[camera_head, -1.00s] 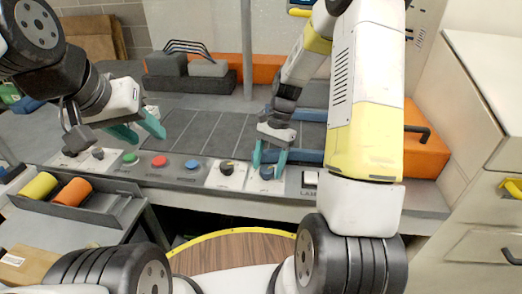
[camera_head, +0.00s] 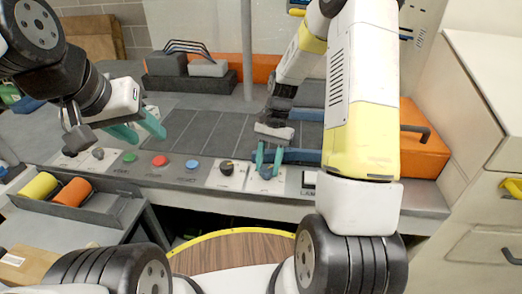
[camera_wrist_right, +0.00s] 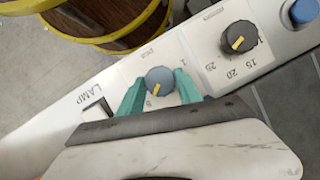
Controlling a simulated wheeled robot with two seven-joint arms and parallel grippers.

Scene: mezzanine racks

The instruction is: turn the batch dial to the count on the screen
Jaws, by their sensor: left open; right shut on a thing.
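A blue-grey dial (camera_wrist_right: 160,80) with a yellow pointer sits on a white panel plate. My right gripper (camera_head: 268,165) reaches down to it, its teal fingers on either side of the knob and shut on it. The dial (camera_head: 266,173) is partly covered by the fingers in the head view. A black dial (camera_wrist_right: 239,38) with a yellow pointer and numbers including 15, 20 and 25 is beside it, untouched; it also shows in the head view (camera_head: 227,168). My left gripper (camera_head: 151,134) is open and empty above the panel. I cannot make out a count screen.
The panel also carries green (camera_head: 130,157), red (camera_head: 160,161) and blue (camera_head: 192,164) buttons and a lamp switch (camera_wrist_right: 99,106). A grey tray (camera_head: 98,213) with a yellow and an orange roll stands at the left. An orange block (camera_head: 418,148) is at the right.

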